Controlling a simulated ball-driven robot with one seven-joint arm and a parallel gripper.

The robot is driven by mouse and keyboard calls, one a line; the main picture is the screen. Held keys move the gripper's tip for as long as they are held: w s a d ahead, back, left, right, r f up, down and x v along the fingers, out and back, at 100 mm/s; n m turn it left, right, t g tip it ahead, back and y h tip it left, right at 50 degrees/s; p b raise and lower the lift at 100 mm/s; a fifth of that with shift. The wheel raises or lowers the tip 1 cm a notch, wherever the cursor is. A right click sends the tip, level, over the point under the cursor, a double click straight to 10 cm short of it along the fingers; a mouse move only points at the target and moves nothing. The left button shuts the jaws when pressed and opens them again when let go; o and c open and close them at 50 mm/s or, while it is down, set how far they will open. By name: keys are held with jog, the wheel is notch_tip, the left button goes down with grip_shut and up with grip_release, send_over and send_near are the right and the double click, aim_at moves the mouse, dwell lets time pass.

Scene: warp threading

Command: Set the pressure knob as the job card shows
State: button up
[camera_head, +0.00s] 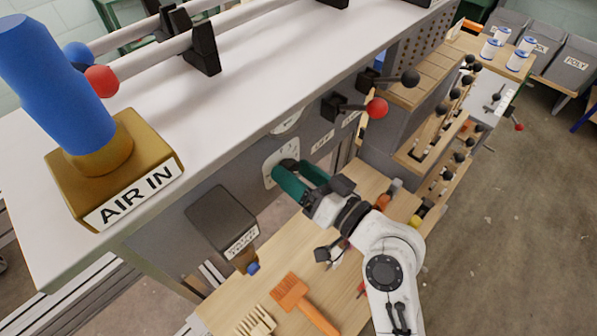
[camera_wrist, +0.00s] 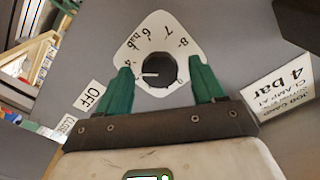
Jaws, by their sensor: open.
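The pressure knob (camera_wrist: 157,71) is a round black knob with a white pointer line, on a white dial plate (camera_wrist: 141,50) with numbers and "bar". In the wrist view the line points left. The job card (camera_wrist: 285,87) reads "4 bar" upside down at right in the wrist view. My gripper (camera_wrist: 161,68) is open, one green finger either side of the knob, with a gap visible on both sides. In the head view my gripper (camera_head: 290,172) is at the panel.
An OFF label (camera_wrist: 92,96) is on the grey panel beside the dial. Red-knobbed (camera_head: 377,107) and black-knobbed (camera_head: 410,78) levers stick out further right. A grey box (camera_head: 222,217) sticks out at left. A wooden bench (camera_head: 345,290) with an orange brush (camera_head: 291,291) lies below.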

jog(key=b+v, duration=0.2)
jog(key=v, duration=0.8)
jog(key=shift+s+d+b, duration=0.25)
jog(key=shift+d+b, duration=0.05)
jog(key=shift+b, duration=0.05)
